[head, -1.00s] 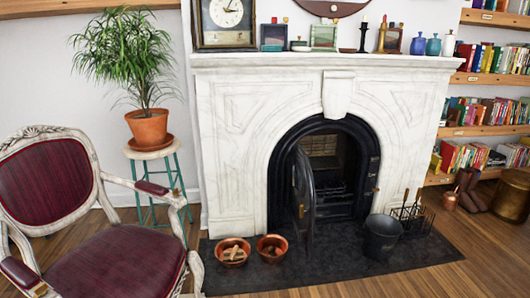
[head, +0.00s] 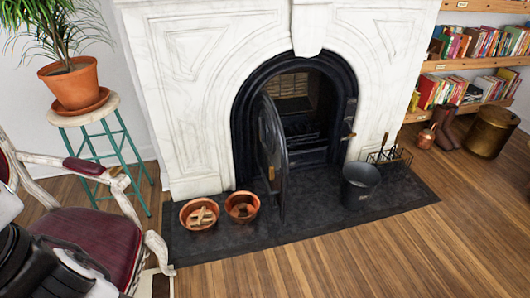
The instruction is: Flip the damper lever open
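The white marble fireplace (head: 195,110) has a black arched iron surround (head: 243,118). Its black iron door (head: 271,145) stands swung open on the left, with a small brass handle (head: 271,173) on it. A small brass fitting (head: 349,135) sticks out at the right side of the surround. It may be the damper lever, but it is too small to tell its position. No other lever shows clearly in the dark firebox (head: 305,130). Parts of my arm show at the bottom left corner; my gripper's fingers are not visible.
The dark hearth slab (head: 330,215) holds two copper bowls (head: 199,214) (head: 242,207), a black bucket (head: 360,183) and a wire rack (head: 390,156). A red chair (head: 95,235) and a plant stand (head: 87,110) are at left. The wooden floor (head: 400,255) in front is clear.

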